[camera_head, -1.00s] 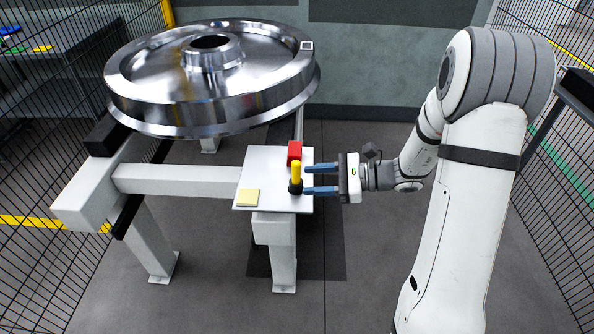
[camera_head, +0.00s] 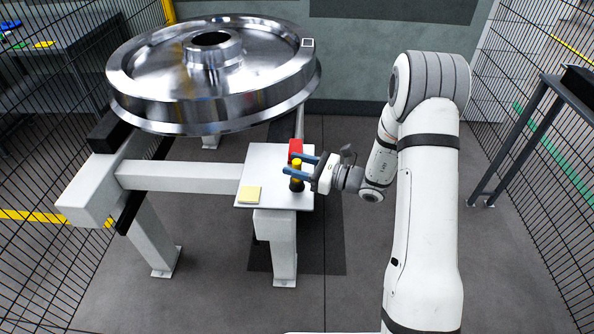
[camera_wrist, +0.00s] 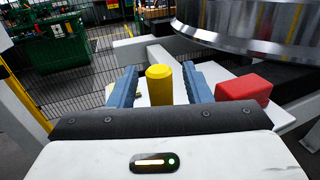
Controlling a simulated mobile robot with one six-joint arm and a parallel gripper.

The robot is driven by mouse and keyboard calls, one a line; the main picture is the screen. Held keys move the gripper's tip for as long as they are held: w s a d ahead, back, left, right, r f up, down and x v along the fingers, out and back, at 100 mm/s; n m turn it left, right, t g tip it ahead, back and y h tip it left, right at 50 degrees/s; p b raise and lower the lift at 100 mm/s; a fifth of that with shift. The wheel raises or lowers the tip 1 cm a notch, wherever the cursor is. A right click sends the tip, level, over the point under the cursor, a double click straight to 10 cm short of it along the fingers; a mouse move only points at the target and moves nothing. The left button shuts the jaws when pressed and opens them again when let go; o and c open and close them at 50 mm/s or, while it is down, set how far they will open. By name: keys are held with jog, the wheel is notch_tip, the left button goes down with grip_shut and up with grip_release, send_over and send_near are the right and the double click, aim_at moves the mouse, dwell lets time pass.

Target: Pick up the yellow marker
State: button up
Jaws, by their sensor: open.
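The marker's lower part is partly hidden by the finger in the head view and by my gripper body in the wrist view.
A red block (camera_head: 295,148) sits close behind the marker and shows right of the fingers in the wrist view (camera_wrist: 244,90). A yellow note pad (camera_head: 249,194) lies on the plate's front left. A large metal wheel (camera_head: 150,82) rests on the white frame (camera_head: 180,177) behind.

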jog(key=shift+c, duration=0.3)
grip_shut()
jog(key=shift+r, duration=0.1)
jog(key=shift+r+b, duration=0.55)
jog(key=shift+r, duration=4.35)
